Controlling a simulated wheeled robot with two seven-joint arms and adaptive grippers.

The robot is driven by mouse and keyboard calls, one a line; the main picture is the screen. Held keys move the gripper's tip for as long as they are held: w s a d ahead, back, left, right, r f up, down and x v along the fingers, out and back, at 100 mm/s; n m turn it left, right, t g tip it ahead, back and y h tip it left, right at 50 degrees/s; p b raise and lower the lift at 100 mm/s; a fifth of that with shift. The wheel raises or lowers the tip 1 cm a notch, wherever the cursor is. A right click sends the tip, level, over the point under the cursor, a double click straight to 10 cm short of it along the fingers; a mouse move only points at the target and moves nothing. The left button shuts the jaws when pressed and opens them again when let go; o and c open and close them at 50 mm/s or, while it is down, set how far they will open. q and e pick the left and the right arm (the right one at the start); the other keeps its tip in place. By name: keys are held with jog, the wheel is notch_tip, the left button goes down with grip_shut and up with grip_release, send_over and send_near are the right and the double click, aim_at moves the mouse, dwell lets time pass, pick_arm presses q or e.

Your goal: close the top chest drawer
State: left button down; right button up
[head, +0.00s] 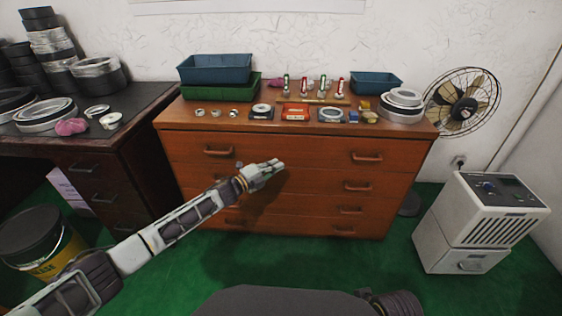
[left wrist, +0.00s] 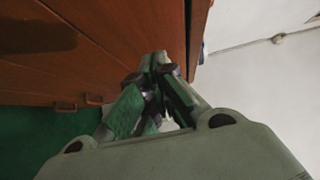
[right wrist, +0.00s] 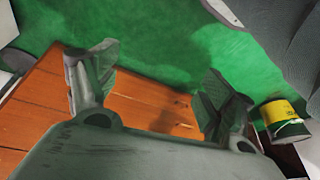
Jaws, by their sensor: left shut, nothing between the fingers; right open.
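The brown wooden chest (head: 300,190) stands against the back wall. Its top drawer (head: 290,153) has two handles, and its front looks flush or nearly flush with the chest. I cannot tell whether a small gap is left. My left gripper (head: 276,168) is shut and empty, in front of the chest near the lower edge of the top drawer, between the left and right handles. I cannot tell if it touches the wood. The left wrist view shows its fingers (left wrist: 157,66) together beside the brown wood. My right gripper (right wrist: 155,95) is open and empty, seen only in the right wrist view.
The chest top holds blue bins (head: 215,69), a green tray (head: 222,92), bearing rings (head: 402,106) and small parts. A dark desk (head: 120,140) stands left, a white machine (head: 478,222) right, a fan (head: 462,103) behind. Green floor (head: 250,265) lies open in front.

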pick_arm(q)
jog(key=shift+v, duration=1.25)
pick_arm(e)
jog(key=shift+s+f, duration=0.25)
jog(key=shift+f, duration=0.8)
jog(key=shift+g, duration=0.3)
